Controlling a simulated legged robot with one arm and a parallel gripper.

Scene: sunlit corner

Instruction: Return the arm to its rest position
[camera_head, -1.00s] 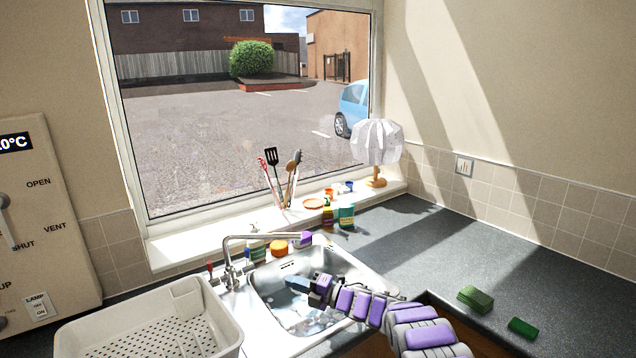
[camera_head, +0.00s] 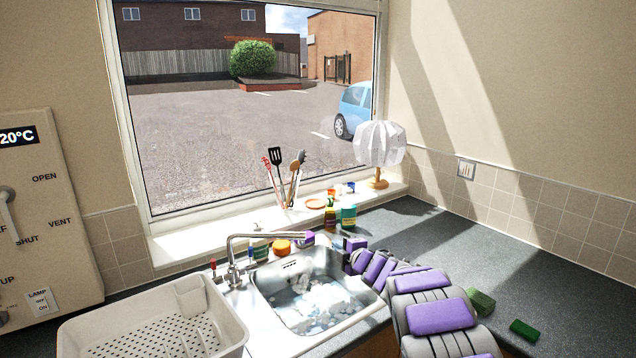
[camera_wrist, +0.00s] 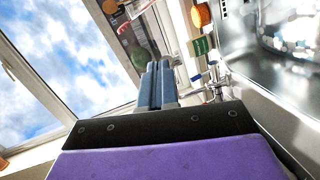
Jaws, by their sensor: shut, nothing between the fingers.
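My gripper shows in the wrist view (camera_wrist: 157,82), with its two blue-grey fingers close together and nothing held between them. In the head view, my purple and grey arm reaches in from the lower right, and its end is over the right rear edge of the sink (camera_head: 318,322). The fingers are hard to make out there, among the bottles at the back of the counter. The sink holds white, foamy-looking contents and its basin is clear of my arm.
A tap (camera_head: 236,262) stands at the sink's left rear. A pale draining basket (camera_head: 75,335) is at the front left. Bottles, utensils (camera_head: 285,180) and a lamp (camera_head: 380,145) line the window side. Green sponges (camera_head: 524,329) lie on the dark counter (camera_head: 560,285) at right.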

